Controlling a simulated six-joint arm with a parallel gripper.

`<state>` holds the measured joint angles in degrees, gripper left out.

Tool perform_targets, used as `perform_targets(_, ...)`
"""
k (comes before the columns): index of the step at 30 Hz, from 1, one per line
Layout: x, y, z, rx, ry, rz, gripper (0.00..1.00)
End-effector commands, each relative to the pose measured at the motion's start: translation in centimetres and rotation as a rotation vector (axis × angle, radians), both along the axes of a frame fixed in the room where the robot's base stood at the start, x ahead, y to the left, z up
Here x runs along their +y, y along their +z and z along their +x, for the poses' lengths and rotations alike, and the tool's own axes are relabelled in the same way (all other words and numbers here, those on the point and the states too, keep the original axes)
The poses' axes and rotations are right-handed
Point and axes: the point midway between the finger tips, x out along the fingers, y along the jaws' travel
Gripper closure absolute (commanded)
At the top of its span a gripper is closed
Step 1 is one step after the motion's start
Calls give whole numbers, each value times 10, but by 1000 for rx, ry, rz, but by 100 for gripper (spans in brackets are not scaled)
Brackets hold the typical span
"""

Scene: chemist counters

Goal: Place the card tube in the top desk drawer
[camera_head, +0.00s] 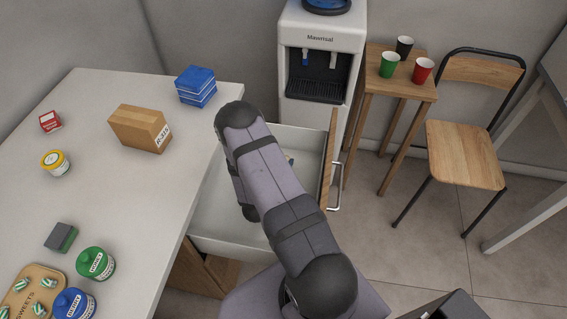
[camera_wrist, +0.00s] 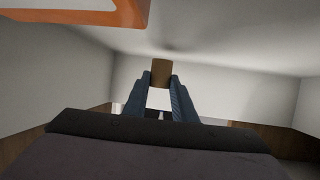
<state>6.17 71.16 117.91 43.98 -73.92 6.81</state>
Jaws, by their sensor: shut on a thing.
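The top desk drawer (camera_head: 217,208) stands pulled out from the counter, with a white inside, a wooden front and a metal handle. My arm reaches over it and hides much of its inside. In the wrist view my gripper (camera_wrist: 160,88) points into a white-walled space that looks like the drawer. Its blue-grey fingers are shut on the brown card tube (camera_wrist: 161,69), whose end shows past the fingertips. I cannot tell whether the tube touches the drawer floor. In the head view the gripper and tube are hidden behind my arm.
An orange-edged thing (camera_wrist: 92,14) shows at the wrist view's top left. A water dispenser (camera_head: 321,55) stands behind the drawer; a stool with cups and a chair stand right.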

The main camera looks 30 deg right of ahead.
Motion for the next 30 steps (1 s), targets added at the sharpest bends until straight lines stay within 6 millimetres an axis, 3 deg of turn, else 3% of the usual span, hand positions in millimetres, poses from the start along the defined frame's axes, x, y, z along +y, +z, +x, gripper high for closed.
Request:
perform_targets(4,0,-1,0,0,0,0,96)
perform_targets(5,0,-1,0,0,0,0,69)
perform_targets(6,0,-1,0,0,0,0,59)
perform_targets(7,0,-1,0,0,0,0,57)
perform_targets(17,0,1,0,0,0,0,57)
perform_targets(24,0,17,0,0,0,0,57)
perform_targets(30,29,30,-20,5,7,0,57)
